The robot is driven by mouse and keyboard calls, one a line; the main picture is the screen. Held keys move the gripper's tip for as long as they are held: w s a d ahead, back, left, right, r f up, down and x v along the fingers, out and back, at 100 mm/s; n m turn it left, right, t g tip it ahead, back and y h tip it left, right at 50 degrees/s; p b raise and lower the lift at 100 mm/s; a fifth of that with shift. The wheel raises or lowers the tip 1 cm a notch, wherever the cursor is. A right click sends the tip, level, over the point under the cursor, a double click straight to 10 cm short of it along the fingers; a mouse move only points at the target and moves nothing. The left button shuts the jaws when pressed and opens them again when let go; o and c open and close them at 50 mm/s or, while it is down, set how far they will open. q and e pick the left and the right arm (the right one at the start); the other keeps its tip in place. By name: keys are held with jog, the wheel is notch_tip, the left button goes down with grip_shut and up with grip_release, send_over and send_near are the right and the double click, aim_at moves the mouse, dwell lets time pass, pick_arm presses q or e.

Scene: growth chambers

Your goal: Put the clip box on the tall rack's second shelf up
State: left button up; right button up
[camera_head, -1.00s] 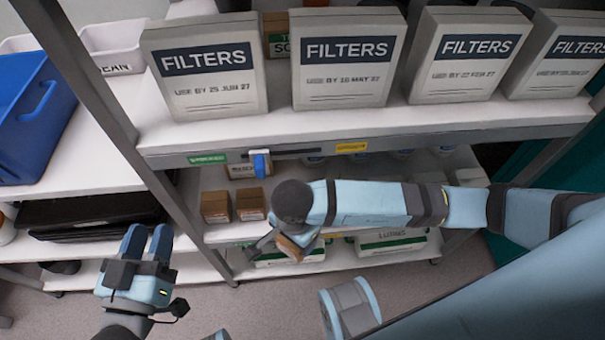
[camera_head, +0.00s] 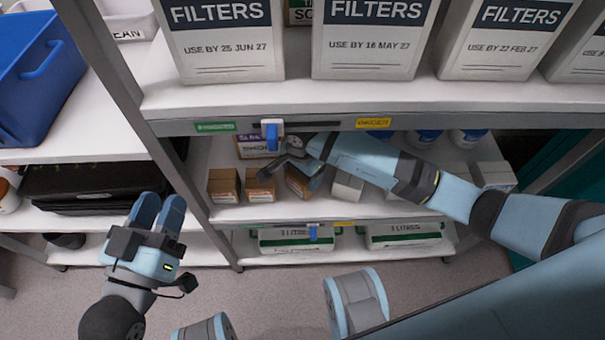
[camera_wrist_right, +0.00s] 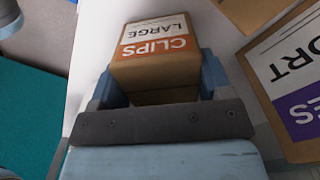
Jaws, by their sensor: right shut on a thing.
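The clip box is a small brown carton with an orange and white label reading CLIPS LARGE; it shows in the right wrist view (camera_wrist_right: 155,48) and in the head view (camera_head: 298,184). My right gripper (camera_head: 305,172) is shut on it, with a blue finger on each side in the wrist view (camera_wrist_right: 157,80). The box is in the tall rack at the second shelf up (camera_head: 290,209), beside two brown cartons. I cannot tell whether it touches the shelf. My left gripper (camera_head: 160,207) is empty, its fingers apart, in front of the left bench.
Brown cartons (camera_head: 223,186) (camera_head: 260,186) stand left of the clip box, and a pale box (camera_head: 347,187) stands to its right. Large filter boxes (camera_head: 372,45) stand on the shelf above, whose front edge (camera_head: 400,115) overhangs. Litre boxes (camera_head: 404,234) stand below.

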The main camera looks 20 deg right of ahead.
jog(key=shift+r, duration=0.1)
jog(key=o, duration=0.5)
jog(key=shift+f, duration=0.2)
jog(key=o, duration=0.4)
jog(key=shift+o, duration=0.2)
notch_tip(320, 180, up, 8)
jog(key=p, duration=0.2)
jog(key=shift+p, duration=0.35)
pick_arm(q)
jog(key=r, duration=0.2)
jog(key=r+t, duration=0.1)
jog(key=shift+s+a+r+t, duration=0.2)
jog(key=shift+r+t, duration=0.1)
jog(key=shift+r, duration=0.1)
pick_arm(e)
jog(key=shift+f, duration=0.1)
